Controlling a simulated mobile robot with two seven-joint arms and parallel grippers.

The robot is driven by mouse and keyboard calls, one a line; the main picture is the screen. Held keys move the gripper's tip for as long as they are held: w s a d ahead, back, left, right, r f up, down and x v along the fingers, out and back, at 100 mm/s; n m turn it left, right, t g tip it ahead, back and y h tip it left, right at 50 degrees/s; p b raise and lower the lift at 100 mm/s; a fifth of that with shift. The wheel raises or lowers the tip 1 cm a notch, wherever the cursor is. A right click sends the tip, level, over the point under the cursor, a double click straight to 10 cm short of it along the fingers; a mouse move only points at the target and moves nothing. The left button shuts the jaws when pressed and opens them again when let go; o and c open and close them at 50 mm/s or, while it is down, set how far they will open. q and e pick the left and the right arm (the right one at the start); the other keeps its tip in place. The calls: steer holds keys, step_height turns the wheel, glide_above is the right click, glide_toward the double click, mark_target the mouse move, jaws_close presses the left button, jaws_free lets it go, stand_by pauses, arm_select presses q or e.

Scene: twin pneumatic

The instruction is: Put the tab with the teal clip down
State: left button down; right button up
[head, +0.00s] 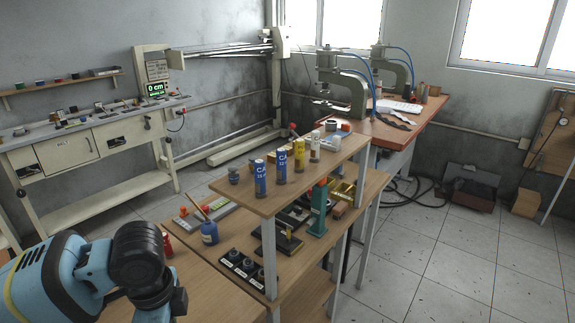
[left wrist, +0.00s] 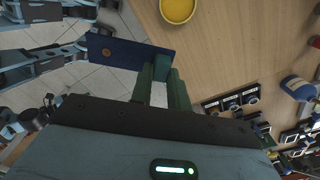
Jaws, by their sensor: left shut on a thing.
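In the left wrist view, my left gripper (left wrist: 162,88) is shut on the teal clip (left wrist: 153,71). The clip sits at one end of a dark blue flat tab (left wrist: 125,50). The tab sticks out to the left, with a round copper-coloured spot near its far end. It is held over the edge of a wooden top, with floor tiles showing below its left part. In the head view, only my left arm shows at the lower left; its gripper, the clip and the tab are out of that picture. My right gripper is not clearly seen.
A yellow round bowl (left wrist: 177,9) stands on the wooden top (left wrist: 222,48), which is bare around it. A blue bottle (head: 209,232) and a black holder with several round pieces (head: 240,264) stand further right. A raised shelf (head: 264,204) carries several cans.

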arm_select(q)
steer(key=n, duration=0.7)
steer(key=shift+s+a+r+n, duration=0.15)
steer(key=shift+s+n, duration=0.1)
steer(key=shift+n, duration=0.15)
steer(key=n, duration=0.4)
steer(key=shift+s+a, duration=0.1)
steer(key=shift+s, duration=0.05)
steer(key=n, duration=0.4)
steer(key=shift+s+a+r, duration=0.1)
